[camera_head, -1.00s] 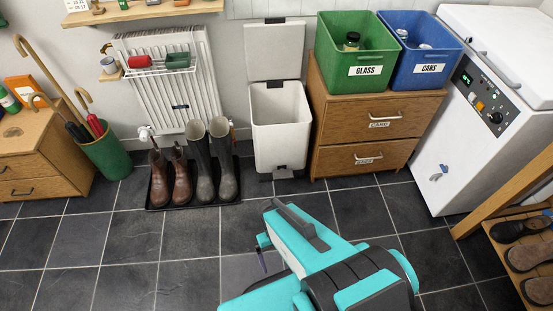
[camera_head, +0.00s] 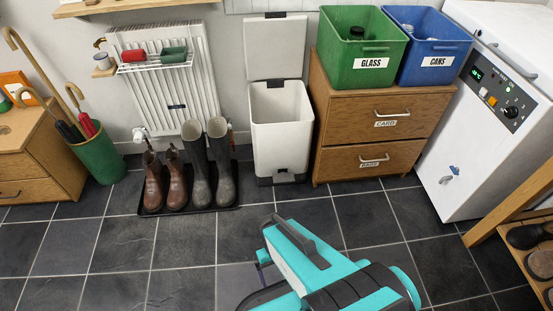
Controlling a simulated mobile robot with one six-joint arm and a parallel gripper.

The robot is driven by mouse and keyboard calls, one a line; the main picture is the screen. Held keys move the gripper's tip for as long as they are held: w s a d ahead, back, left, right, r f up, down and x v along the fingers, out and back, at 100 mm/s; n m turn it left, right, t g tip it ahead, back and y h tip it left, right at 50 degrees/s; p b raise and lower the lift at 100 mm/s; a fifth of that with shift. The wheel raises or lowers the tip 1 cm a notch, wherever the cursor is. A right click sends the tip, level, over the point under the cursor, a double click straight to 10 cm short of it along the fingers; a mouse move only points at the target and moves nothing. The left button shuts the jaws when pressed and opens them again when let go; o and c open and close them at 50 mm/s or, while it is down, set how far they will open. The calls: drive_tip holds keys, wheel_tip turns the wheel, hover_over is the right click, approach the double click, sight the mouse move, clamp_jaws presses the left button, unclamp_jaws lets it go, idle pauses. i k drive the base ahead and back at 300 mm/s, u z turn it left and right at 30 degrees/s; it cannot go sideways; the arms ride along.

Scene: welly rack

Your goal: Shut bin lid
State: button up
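The white bin (camera_head: 281,138) stands against the wall between the radiator and the wooden drawers. Its lid (camera_head: 276,50) is open, standing upright at the back, and the dark mouth of the bin faces up. A dark pedal base shows at the bin's foot. My teal and black arm is in the lower middle, in front of the bin and apart from it in the picture. My gripper's fingers cannot be seen.
Boots on a black tray (camera_head: 230,208) stand just left of the bin. Wooden drawers (camera_head: 340,136) stand close on its right, carrying a green GLASS box (camera_head: 335,72) and a blue CANS box (camera_head: 408,75). The tiled floor (camera_head: 345,215) before the bin is clear.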

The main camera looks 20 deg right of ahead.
sight(275, 43)
drive_tip(key=z, duration=0.4)
drive_tip(key=i, duration=1)
drive_tip(key=z, duration=0.15)
